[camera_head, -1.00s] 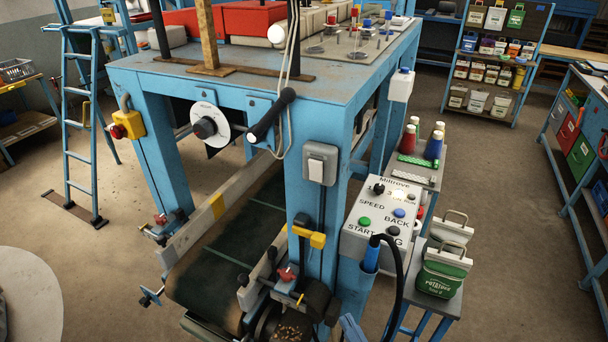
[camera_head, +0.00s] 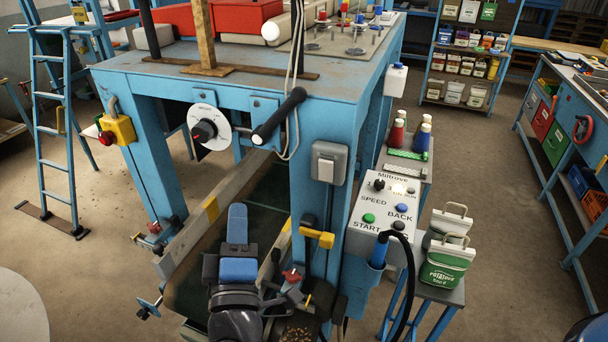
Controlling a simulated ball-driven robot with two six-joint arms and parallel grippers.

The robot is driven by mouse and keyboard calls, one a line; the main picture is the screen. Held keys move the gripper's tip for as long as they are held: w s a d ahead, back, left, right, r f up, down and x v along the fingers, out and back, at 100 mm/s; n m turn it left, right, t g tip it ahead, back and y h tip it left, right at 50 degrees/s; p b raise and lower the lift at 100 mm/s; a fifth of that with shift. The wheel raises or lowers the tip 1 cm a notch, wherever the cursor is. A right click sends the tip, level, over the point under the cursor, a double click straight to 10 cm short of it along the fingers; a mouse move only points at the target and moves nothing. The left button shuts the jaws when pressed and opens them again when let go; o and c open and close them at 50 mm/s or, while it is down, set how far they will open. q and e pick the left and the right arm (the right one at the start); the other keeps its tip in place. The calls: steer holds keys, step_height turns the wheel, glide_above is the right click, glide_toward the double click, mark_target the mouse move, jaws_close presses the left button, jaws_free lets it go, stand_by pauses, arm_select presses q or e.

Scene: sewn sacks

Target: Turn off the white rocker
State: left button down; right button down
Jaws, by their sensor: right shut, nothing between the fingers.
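The white rocker (camera_head: 326,171) sits in a grey switch box (camera_head: 328,150) on the front face of the blue machine's right leg. Which side of the rocker is pressed in is too small to tell. My right gripper (camera_head: 238,236), with blue finger pads, comes up from the bottom of the picture. It is shut and empty, in front of the conveyor. It appears lower than the switch box and to its left, apart from it. My left gripper is not in view.
A black bar handle (camera_head: 278,117) sticks out above the rocker on its left. A yellow clamp (camera_head: 318,236) and red knob (camera_head: 292,276) are below it. A control box (camera_head: 385,212) with buttons and a hanging black cable stands to the right. A dial (camera_head: 208,127) is further left.

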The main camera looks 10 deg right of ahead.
mark_target(323, 166)
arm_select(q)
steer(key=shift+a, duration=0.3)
arm_select(e)
steer(key=s+d+f+m+g+h, duration=0.2)
steer(key=d+g+h, duration=0.3)
steer(key=d+h, duration=0.2)
steer(key=shift+s+d+f+h, duration=0.15)
steer(key=shift+d+f+h, duration=0.2)
steer(key=shift+d, duration=0.2)
